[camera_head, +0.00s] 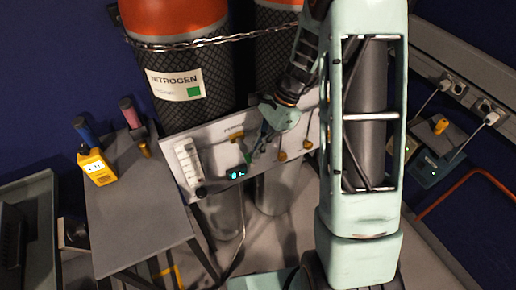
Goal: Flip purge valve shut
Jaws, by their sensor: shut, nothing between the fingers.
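A light grey valve panel (215,148) stands tilted in the picture in front of the gas cylinders. A yellow valve handle (237,136) sits near its upper middle, below a small label too small to read for sure. This may be the purge valve; its handle looks roughly crosswise. Two more yellow-brass valve parts, one lower (282,156) and one further right (307,145), are on the panel. My gripper (255,148) is shut and empty, in front of the panel just right of the yellow handle. Whether it touches the handle cannot be told. My arm hides the panel's right end.
A nitrogen cylinder (185,60) with a chain (200,43) stands behind the panel. A flowmeter (188,160) and lit display (236,173) are on the panel. A grey table (135,220) at left holds a yellow handheld meter (96,168). Wall sockets (487,108) are at right.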

